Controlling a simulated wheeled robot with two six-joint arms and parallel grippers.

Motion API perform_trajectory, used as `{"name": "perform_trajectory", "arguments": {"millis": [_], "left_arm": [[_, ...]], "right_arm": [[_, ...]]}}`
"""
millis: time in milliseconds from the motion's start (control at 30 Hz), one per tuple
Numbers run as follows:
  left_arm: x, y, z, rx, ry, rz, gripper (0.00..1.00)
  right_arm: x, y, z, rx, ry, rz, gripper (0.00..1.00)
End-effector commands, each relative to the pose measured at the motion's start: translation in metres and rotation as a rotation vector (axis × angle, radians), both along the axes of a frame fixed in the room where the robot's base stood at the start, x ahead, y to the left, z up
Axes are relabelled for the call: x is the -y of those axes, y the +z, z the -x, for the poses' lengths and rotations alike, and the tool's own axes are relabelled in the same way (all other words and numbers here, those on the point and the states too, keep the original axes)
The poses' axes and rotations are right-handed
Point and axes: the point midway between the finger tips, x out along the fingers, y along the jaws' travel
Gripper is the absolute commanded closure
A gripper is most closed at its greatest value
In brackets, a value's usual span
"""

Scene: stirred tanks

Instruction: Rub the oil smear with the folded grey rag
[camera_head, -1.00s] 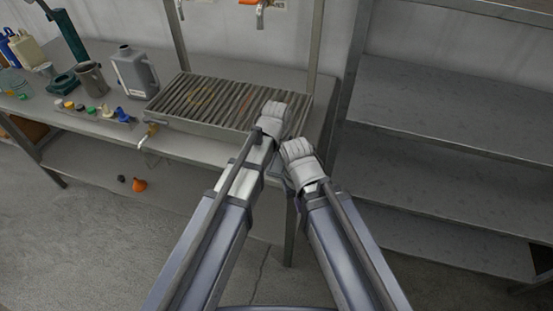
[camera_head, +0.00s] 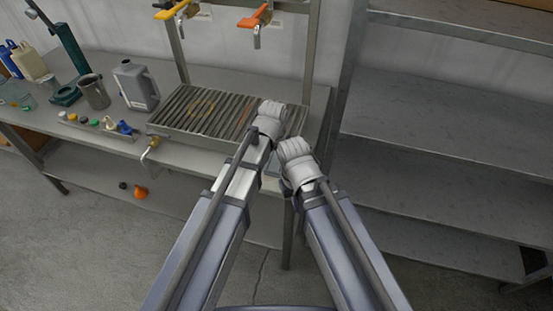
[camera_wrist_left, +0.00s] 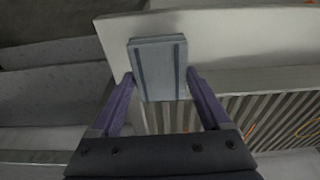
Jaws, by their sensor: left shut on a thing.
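My left gripper (camera_wrist_left: 159,85) is shut on the folded grey rag (camera_wrist_left: 160,68), a flat grey-blue block with two darker stripes, held between the purple fingers. In the head view my left gripper (camera_head: 275,106) is over the right end of the slatted drain tray (camera_head: 165,124); the rag is hidden there. My right gripper (camera_head: 291,145) is beside it, nearer to me, over the bench's front right corner; its jaws cannot be made out. Yellowish marks (camera_head: 203,106) show on the slats. I cannot tell whether they are the oil smear.
An orange-handled tap (camera_head: 254,18) and a yellow-handled tap (camera_head: 173,10) are above the tray. A grey jug (camera_head: 136,86), a metal beaker (camera_head: 93,92) and several coloured caps (camera_head: 97,124) stand to the left. Empty shelves (camera_head: 440,120) are on the right.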

Motion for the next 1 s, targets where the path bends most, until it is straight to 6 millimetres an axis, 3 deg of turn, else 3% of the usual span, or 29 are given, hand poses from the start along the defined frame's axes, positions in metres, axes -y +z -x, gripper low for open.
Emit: {"name": "perform_trajectory", "arguments": {"millis": [267,633,1000], "left_arm": [[0.000,0.001,0.000,0.000,0.000,0.000,0.64],[0.000,0.030,0.000,0.000,0.000,0.000,0.64],[0.000,0.029,0.000,0.000,0.000,0.000,0.64]], "right_arm": [[0.000,0.001,0.000,0.000,0.000,0.000,1.00],[0.000,0.030,0.000,0.000,0.000,0.000,1.00],[0.000,0.029,0.000,0.000,0.000,0.000,1.00]]}}
